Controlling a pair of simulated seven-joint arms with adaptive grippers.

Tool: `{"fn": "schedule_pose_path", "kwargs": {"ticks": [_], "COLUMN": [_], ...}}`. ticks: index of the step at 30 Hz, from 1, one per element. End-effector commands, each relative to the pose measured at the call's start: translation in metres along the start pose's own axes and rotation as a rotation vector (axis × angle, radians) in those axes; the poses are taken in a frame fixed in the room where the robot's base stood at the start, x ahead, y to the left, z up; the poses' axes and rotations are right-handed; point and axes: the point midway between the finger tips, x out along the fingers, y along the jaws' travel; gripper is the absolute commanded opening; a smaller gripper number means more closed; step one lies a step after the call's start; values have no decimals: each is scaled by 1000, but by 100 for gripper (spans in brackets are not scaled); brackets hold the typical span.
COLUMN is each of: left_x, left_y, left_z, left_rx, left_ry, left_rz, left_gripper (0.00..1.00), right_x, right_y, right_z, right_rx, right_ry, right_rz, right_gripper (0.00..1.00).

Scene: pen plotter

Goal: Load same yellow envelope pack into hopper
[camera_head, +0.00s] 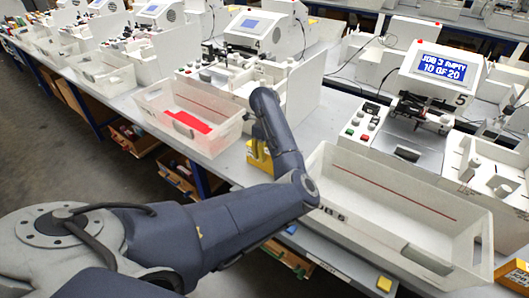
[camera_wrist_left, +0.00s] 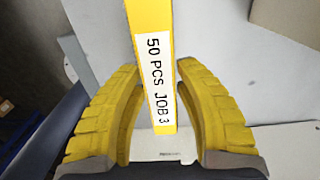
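In the left wrist view, the yellow envelope pack (camera_wrist_left: 150,25) stands between the yellow fingers of my left gripper (camera_wrist_left: 159,75). Its white label reads "50 PCS JOB 3". My right gripper is not in view.
A large white bin (camera_head: 345,218) stands in front of station 5. Another white bin (camera_head: 165,115) with a red item (camera_head: 188,121) stands left of my gripper. More machines line the bench behind.

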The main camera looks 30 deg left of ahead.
Motion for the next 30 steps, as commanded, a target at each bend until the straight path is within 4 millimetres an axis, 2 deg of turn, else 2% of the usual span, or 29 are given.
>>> {"fn": "schedule_pose_path", "kwargs": {"ticks": [1, 3, 14, 17, 30], "left_x": [0, 0, -6, -18, -92], "left_y": [0, 0, -1, -2, -1], "left_z": [0, 0, 0, 0, -1], "left_rx": [0, 0, 1, 0, 0], "left_ry": [0, 0, 0, 1, 1], "left_rz": [0, -1, -3, -5, -4], "left_gripper": [38, 46, 46, 46, 46], "right_x": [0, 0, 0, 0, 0], "right_y": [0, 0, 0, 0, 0], "right_z": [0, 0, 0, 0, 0], "right_rx": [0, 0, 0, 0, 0], "right_ry": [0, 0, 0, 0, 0], "right_rz": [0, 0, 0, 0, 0], "right_gripper": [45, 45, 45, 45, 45]}}
